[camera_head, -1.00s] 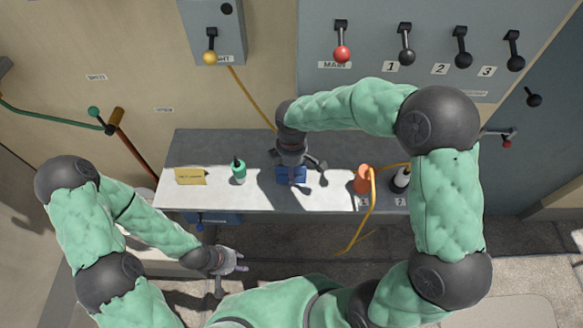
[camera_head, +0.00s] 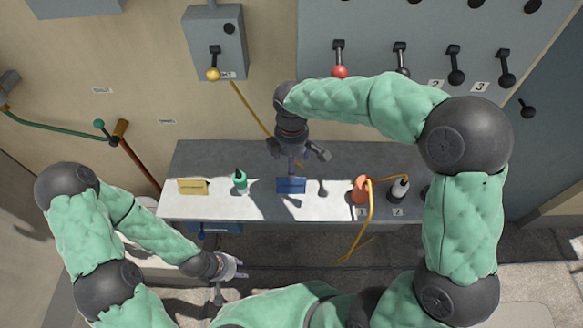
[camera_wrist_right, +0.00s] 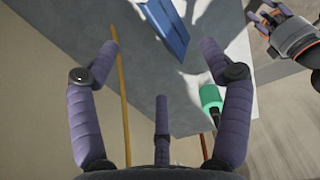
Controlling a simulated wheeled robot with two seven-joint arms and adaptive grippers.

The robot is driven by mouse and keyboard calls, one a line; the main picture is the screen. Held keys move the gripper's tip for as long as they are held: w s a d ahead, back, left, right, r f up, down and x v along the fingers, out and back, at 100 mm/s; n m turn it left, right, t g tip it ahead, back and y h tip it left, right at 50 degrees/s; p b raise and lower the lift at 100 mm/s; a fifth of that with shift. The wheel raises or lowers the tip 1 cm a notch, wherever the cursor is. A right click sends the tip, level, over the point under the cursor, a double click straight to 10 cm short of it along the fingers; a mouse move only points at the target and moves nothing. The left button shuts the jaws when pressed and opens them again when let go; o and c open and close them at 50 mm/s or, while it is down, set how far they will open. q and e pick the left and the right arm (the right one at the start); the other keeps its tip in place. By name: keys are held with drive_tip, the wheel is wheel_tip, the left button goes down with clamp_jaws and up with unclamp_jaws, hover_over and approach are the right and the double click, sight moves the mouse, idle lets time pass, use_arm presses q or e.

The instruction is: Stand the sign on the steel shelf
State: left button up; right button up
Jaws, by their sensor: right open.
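A small blue sign (camera_head: 291,185) sits on the steel shelf (camera_head: 225,155), in the sunlit strip near the middle. In the right wrist view the blue sign (camera_wrist_right: 170,30) shows a dark blue face and a paler edge or face, and it appears propped up on the shelf. My right gripper (camera_head: 308,157) is open and empty just behind and above the sign, apart from it. Its spread fingers (camera_wrist_right: 162,62) hold nothing in the wrist view. My left gripper (camera_head: 232,278) is open and empty in front of the shelf, low at the left.
Lever switches, including a red-knobbed one (camera_head: 340,71), line the wall behind.

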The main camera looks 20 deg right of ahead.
wheel_tip(320, 180, up, 2)
drive_tip(key=shift+r, duration=0.15)
idle(0.6)
